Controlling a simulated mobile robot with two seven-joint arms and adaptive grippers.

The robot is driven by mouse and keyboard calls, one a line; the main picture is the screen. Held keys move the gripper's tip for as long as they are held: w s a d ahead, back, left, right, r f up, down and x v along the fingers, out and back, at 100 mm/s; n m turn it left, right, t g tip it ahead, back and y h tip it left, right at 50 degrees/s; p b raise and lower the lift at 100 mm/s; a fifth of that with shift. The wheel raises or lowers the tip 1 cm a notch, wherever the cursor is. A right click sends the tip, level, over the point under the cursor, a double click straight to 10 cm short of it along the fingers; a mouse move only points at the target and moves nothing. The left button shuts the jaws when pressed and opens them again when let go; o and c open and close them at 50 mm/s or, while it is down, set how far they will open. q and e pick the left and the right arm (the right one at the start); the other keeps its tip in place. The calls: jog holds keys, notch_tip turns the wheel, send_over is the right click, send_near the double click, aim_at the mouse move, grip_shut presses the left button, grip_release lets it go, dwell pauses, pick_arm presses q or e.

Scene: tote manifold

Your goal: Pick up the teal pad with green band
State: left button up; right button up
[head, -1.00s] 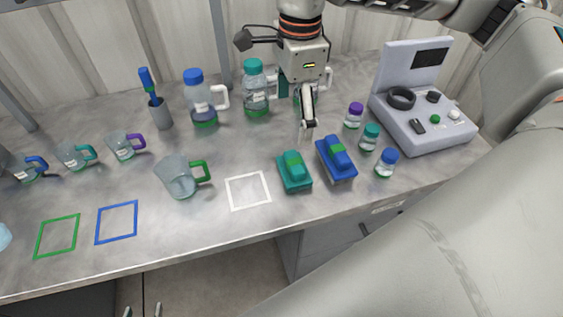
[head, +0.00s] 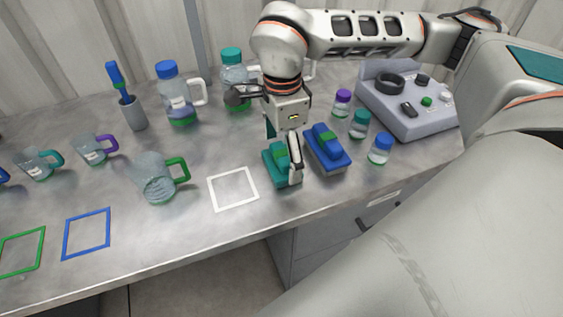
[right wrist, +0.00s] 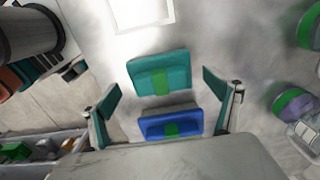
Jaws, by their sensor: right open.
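The teal pad (head: 277,173) with a green band lies on the grey bench, just right of the white square outline; it also shows in the right wrist view (right wrist: 148,80). My right gripper (head: 284,148) is open and empty, pointing down over the teal pad and partly hiding it in the head view. In the right wrist view, its two fingers (right wrist: 160,92) are spread wide, one to each side of the pads and apart from them. A blue pad (head: 332,155) with a green band lies close beside the teal one, and also shows in the right wrist view (right wrist: 190,123). My left gripper is out of view.
Small capped bottles (head: 380,149) and a grey device (head: 410,115) stand to the right. A beaker with a green handle (head: 155,180) stands left of the white outline (head: 213,194). Tall capped bottles (head: 180,105) stand behind. The bench front edge is near the pads.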

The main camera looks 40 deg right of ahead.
aim_at(282, 153)
jog(key=shift+w+f, duration=0.1)
jog(key=shift+f, duration=0.7)
jog(key=c, duration=1.2)
jog(key=shift+r, duration=0.1)
pick_arm(q)
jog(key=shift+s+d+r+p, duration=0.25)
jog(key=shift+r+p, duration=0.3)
jog(key=shift+p, duration=0.65)
pick_arm(e)
jog(key=shift+r, duration=10)
